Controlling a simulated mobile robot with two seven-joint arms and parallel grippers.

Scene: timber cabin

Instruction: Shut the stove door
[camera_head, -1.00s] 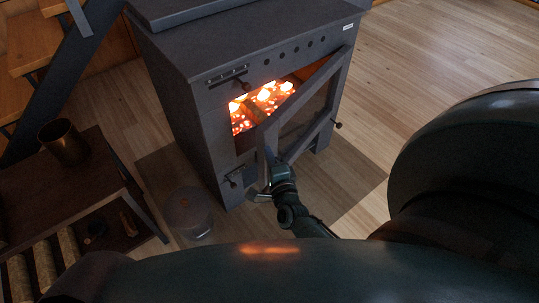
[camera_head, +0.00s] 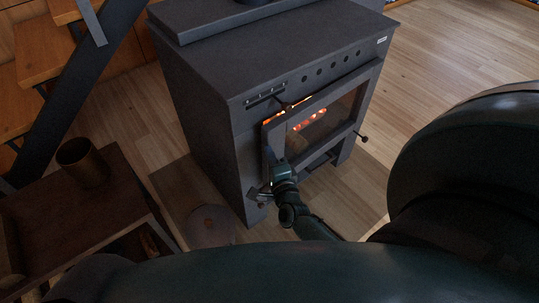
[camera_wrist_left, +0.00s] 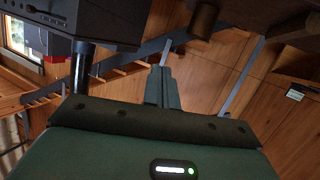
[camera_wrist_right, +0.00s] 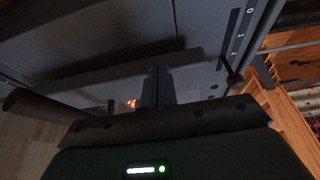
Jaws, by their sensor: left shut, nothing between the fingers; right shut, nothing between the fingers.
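The dark grey stove (camera_head: 200,110) stands in the middle of the head view, with embers glowing inside. Its framed glass door (camera_head: 335,108) is nearly closed but looks slightly ajar, with a thin glowing gap along its upper left edge. My right gripper (camera_head: 270,158) is shut and empty, at the left edge of the door, seemingly against its outer face. In the right wrist view its closed fingers (camera_wrist_right: 157,86) point at the stove front, and contact is hard to tell. My left gripper (camera_wrist_left: 161,86) is shut and empty in its wrist view; the head view does not show its fingers.
A round lidded pot (camera_head: 210,226) is on the floor beside the stove. Stairs (camera_head: 48,67) rise at the upper left. Wooden floor right of the stove is clear.

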